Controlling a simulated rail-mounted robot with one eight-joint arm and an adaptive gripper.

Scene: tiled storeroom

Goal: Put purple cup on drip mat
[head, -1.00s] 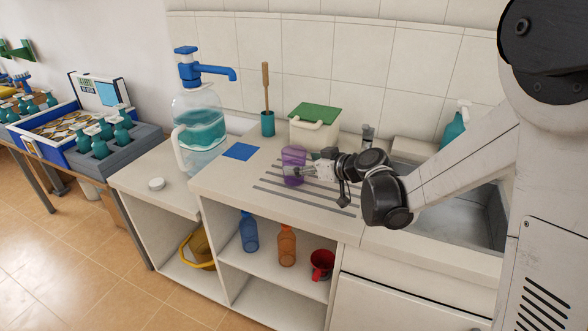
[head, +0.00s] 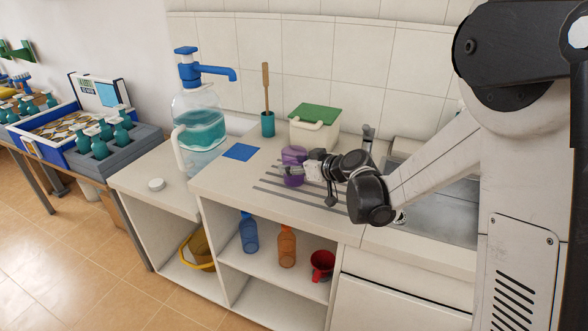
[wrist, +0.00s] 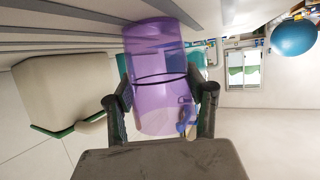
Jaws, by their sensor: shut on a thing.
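The purple cup (head: 293,160) is see-through and stands upright over the grooved part of the counter in the head view. My gripper (head: 292,172) reaches it from the right and is shut on its sides. In the wrist view the cup (wrist: 155,60) sits between the two fingers (wrist: 160,98), with the counter at the top of the picture. I cannot tell whether its base touches the grooves. The drip mat, a flat blue square (head: 240,152), lies bare on the counter to the left of the cup.
A white box with a green lid (head: 315,122) stands behind the cup. A teal pot with a wooden-handled tool (head: 267,123) stands behind the mat. A large water jug with a blue pump (head: 200,120) is left of it. Counter between cup and mat is clear.

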